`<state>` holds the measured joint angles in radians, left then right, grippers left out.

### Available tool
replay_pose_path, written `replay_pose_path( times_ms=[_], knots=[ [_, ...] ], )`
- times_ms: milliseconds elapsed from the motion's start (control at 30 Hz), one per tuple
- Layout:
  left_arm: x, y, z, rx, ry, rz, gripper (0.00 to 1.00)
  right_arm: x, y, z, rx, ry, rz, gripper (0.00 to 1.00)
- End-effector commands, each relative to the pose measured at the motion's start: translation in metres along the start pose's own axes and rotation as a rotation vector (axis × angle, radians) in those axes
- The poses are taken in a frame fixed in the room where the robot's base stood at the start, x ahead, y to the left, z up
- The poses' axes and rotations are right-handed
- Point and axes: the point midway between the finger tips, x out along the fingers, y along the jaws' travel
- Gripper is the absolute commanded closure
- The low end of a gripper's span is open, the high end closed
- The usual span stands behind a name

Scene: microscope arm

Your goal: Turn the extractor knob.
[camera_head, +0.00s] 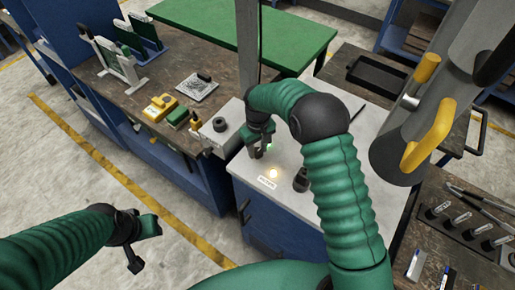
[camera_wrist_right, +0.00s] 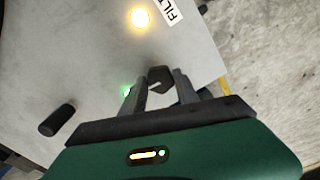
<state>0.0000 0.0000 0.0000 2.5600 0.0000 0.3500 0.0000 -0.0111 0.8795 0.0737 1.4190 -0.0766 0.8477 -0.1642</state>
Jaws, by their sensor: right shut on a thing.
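A dark knob (camera_wrist_right: 158,82) with a pale mark on its face sits between the two fingers of my right gripper (camera_wrist_right: 156,95) in the right wrist view. The right gripper is shut on this knob, which I take to be the extractor knob. In the head view, the right gripper (camera_head: 259,148) points down at the back left part of the white-topped cabinet (camera_head: 240,166) and mostly hides the knob. My left gripper (camera_head: 145,243) is at the lower left, over the floor, with its fingers apart and empty.
A glowing yellow lamp (camera_head: 273,173) and a label (camera_head: 267,183) are on the cabinet top. A black upright part (camera_head: 301,179) stands right of them. A box with a black knob (camera_head: 219,124) is at left. A large grey machine with yellow handles (camera_head: 428,135) hangs at right.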

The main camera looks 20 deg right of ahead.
Motion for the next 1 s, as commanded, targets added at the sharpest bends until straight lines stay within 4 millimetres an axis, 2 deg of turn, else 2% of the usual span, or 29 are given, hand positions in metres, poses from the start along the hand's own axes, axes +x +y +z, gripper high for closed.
replay_pose_path(
  times_ms=[33, 300, 833, 867, 1000],
  knots=[
    [-0.0009, 0.0, -0.0002, 0.0, 0.0, 0.0, 0.64, -0.005, 0.0024, -0.0057, -0.023, 0.019, 0.005, 1.0],
    [-0.0014, 0.0, -0.0003, 0.0, 0.0, 0.0, 0.64, -0.0048, 0.0024, -0.0057, -0.12, 0.018, 0.006, 1.0],
    [-0.0014, 0.0, -0.0003, 0.0, 0.0, 0.0, 0.64, -0.0047, 0.0018, -0.0058, -0.144, 0.018, 0.006, 1.0],
    [-0.0014, 0.0, -0.0003, 0.0, 0.0, 0.0, 0.64, -0.0047, 0.0018, -0.0059, -0.143, 0.018, 0.006, 0.61],
    [-0.0013, 0.0, -0.0003, 0.0, 0.0, 0.0, 0.64, -0.0032, 0.0012, -0.0041, -0.143, 0.013, 0.004, 0.42]
  ],
)
